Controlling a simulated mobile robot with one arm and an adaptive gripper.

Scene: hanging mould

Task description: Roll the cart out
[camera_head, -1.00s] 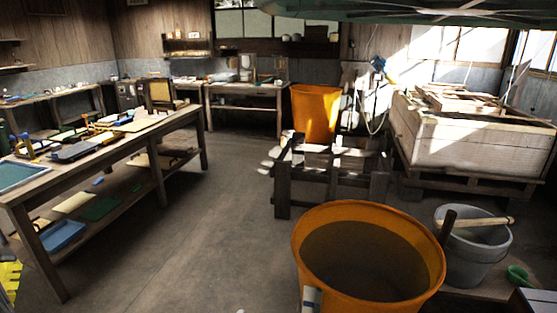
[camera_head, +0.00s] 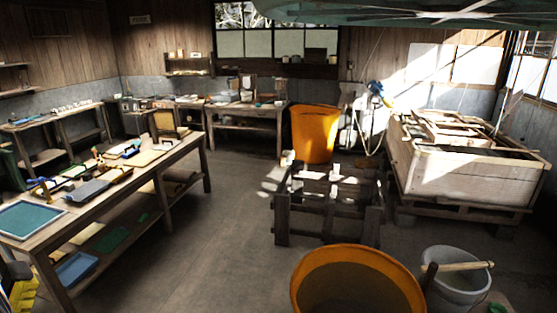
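I cannot make out a wheeled cart for certain. A low dark wooden frame (camera_head: 282,222) stands on the floor in the middle, with open sides and sunlit patches on top; I see no wheels on it. My gripper is not in view.
A long wooden workbench (camera_head: 160,165) with tools and trays runs along the left. A large orange tub (camera_head: 357,285) and a grey bucket (camera_head: 455,285) stand close in front, at the bottom. An orange bin (camera_head: 315,135) and a big wooden crate (camera_head: 462,180) stand behind. The floor (camera_head: 215,245) between workbench and frame is clear.

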